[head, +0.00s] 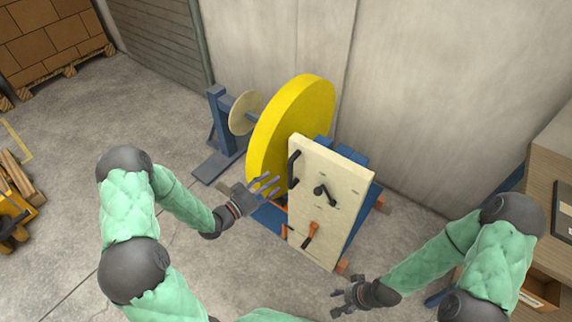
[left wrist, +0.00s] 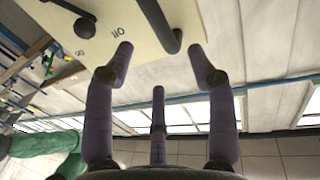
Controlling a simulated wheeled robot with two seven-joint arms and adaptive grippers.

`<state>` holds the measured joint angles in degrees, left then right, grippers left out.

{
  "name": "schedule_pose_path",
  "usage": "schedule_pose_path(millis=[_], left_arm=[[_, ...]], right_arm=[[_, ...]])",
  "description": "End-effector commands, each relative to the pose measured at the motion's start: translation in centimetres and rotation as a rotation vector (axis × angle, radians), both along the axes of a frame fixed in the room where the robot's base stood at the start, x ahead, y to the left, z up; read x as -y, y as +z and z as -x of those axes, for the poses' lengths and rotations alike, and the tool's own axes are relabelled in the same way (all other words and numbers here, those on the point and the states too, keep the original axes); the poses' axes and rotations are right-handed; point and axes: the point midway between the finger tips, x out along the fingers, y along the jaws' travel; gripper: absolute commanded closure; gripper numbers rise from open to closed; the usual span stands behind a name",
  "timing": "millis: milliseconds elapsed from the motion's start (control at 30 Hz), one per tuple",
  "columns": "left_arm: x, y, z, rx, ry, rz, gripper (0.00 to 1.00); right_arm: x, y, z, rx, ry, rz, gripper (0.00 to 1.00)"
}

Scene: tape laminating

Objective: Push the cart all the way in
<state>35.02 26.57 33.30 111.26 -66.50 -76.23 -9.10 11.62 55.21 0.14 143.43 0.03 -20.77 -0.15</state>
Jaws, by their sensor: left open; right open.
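The cart appears to be the blue-framed unit with a cream front panel (head: 345,190) and a large yellow roll (head: 290,120) behind it. The panel carries a black bar handle (head: 294,168) on its left edge, a black lever (head: 322,192) and an orange-and-black handle (head: 310,234). My left gripper (head: 268,184) is open just left of the bar handle. In the left wrist view, the bar handle (left wrist: 156,22) lies ahead between the open fingers (left wrist: 158,62), with no clear contact. My right gripper (head: 342,297) is open and empty, low and right of the panel.
A blue stand with a pale disc (head: 245,112) is left of the roll. A concrete wall (head: 430,90) rises close behind. A wooden cabinet (head: 550,170) is at the right edge. Boxes on a pallet (head: 50,45) stand far left. Grey floor is open at left.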

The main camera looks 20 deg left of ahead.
Motion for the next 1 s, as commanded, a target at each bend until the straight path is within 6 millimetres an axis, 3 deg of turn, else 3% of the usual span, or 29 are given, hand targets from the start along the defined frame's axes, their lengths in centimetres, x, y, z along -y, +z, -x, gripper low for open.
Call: schedule_pose_path(millis=[500, 700, 1000], left_arm=[[4.4, -0.2, -7.1, -0.003, -0.001, 0.001, 0.44], [5.0, -0.1, -8.3, -0.002, 0.001, 0.0, 0.44], [5.1, -0.1, -8.4, -0.004, 0.002, 0.0, 0.44]], right_arm=[[0.0, -0.9, 0.0, 0.0, 0.0, 0.0, 0.51], [0.0, -1.0, 0.0, 0.0, 0.0, 0.0, 0.51], [0.0, -1.0, 0.0, 0.0, 0.0, 0.0, 0.51]])
